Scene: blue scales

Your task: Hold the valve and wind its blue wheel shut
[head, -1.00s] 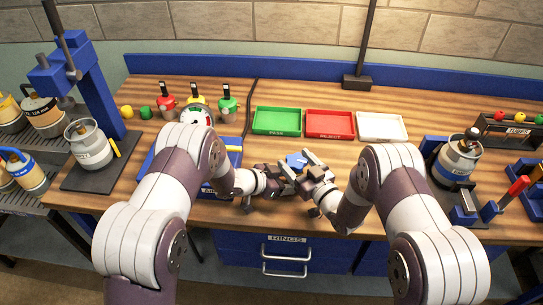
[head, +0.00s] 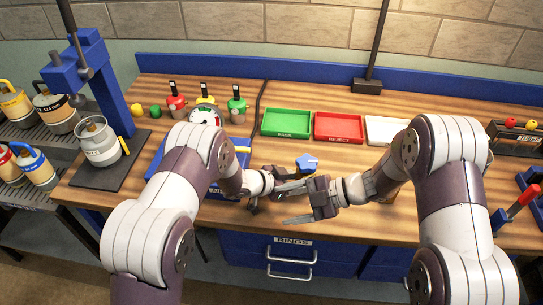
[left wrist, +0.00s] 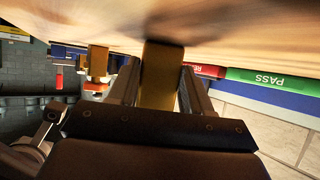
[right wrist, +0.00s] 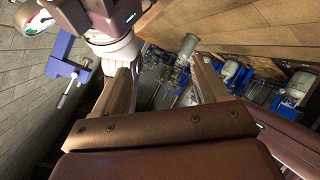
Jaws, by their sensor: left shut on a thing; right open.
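The valve's blue wheel (head: 306,162) shows in the head view just beyond my grippers, facing up. The brass valve body (left wrist: 160,78) stands between the fingers of my left gripper (left wrist: 160,88) in the left wrist view, clamped from both sides. In the head view my left gripper (head: 288,178) reaches in from the left, partly covered by the right one. My right gripper (head: 286,206) is open in front of the wheel, its fingers apart and pointing left. In the right wrist view nothing is between its fingers (right wrist: 163,78).
Green PASS (head: 286,122), red REJECT (head: 339,127) and white (head: 387,130) trays lie behind the valve. A gas canister (head: 98,143) stands at left. A red-handled tool (head: 523,201) is at right. The wood between valve and trays is clear.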

